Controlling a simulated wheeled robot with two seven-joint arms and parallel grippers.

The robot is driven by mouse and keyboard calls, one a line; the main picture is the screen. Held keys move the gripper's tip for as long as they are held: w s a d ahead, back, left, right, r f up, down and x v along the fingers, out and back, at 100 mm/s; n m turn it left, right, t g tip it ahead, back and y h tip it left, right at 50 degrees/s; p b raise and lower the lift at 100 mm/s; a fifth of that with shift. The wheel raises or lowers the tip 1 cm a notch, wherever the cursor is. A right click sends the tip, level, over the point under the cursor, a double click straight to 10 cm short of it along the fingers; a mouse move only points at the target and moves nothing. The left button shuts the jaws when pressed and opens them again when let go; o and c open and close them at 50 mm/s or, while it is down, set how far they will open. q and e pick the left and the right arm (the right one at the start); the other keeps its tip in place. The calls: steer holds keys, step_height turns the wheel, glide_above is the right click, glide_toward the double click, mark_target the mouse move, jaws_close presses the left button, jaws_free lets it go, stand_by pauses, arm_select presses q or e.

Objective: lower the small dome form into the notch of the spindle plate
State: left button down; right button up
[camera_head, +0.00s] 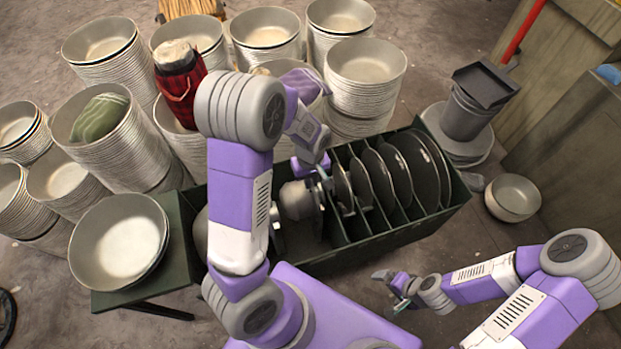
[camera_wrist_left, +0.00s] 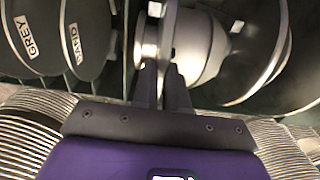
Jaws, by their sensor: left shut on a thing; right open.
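The small dome form, a grey rounded metal piece (camera_head: 297,200), is in the middle of the dark green rack. My left gripper (camera_head: 323,170) reaches down to its right side. In the left wrist view the shut fingers (camera_wrist_left: 162,78) meet the edge of the dome form (camera_wrist_left: 200,45). My left fingers are shut on it. I cannot make out the spindle plate's notch; my left arm and the form cover much of that part of the rack. My right gripper (camera_head: 398,288) is open and empty, in front of the rack.
The rack (camera_head: 385,240) holds several upright dark discs (camera_head: 395,172) at right; two carry labels in the wrist view. A large bowl (camera_head: 118,240) sits at its left end. Stacked bowls (camera_head: 120,145) crowd behind. A bucket (camera_head: 463,113) stands right.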

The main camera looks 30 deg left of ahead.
arm_select(q)
step_height(320, 180, up, 10)
steer(key=p, duration=0.9)
steer(key=shift+r, duration=0.25)
stand_by(0.5)
